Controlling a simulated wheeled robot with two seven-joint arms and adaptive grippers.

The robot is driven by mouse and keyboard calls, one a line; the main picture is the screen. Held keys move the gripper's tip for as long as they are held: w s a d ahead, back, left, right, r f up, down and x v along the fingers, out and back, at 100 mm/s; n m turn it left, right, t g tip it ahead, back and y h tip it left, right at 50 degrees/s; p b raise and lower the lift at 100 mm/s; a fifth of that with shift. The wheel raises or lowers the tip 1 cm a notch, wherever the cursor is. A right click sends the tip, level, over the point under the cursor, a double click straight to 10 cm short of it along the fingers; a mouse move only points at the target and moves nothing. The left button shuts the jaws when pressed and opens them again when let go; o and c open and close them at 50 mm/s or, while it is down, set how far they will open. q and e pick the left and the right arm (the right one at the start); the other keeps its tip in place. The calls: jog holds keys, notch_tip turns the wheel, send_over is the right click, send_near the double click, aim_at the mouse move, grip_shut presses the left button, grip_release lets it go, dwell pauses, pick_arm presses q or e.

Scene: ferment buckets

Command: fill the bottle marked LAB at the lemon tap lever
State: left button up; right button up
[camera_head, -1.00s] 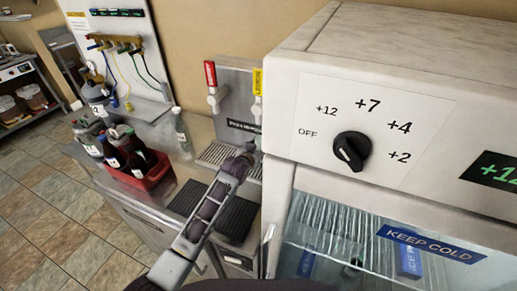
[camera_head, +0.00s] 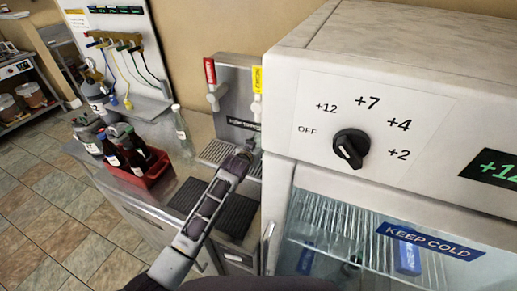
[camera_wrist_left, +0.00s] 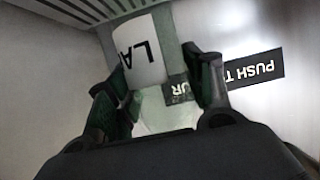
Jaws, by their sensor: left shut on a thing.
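My left gripper (camera_head: 250,146) is at the tap stand, in front of its panel and below the yellow lemon tap lever (camera_head: 257,79). In the left wrist view the gripper (camera_wrist_left: 160,85) is shut on a clear bottle with a white label (camera_wrist_left: 140,50). The letters "LA" show on the label; the rest is turned away or hidden. In the head view the arm and gripper hide most of the bottle. I cannot tell whether the bottle touches the lever or holds liquid. My right gripper is not in view.
A red tap lever (camera_head: 210,71) stands left of the lemon one. A clear bottle (camera_head: 182,130) stands left of the drip grate (camera_head: 214,152). A red crate (camera_head: 157,173) holds dark bottles. A large cooler (camera_head: 287,190) with a dial (camera_head: 351,149) closes off the right side.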

pick_arm(q)
jog(key=shift+f, duration=0.55)
dwell(0.8)
jog(key=o, duration=1.2)
jog(key=shift+o, duration=0.2)
jog(key=shift+s, duration=0.1)
jog(key=v, duration=1.1)
jog(key=shift+s+r, duration=0.2)
jog(key=shift+s, duration=0.15)
jog(key=shift+a, duration=0.15)
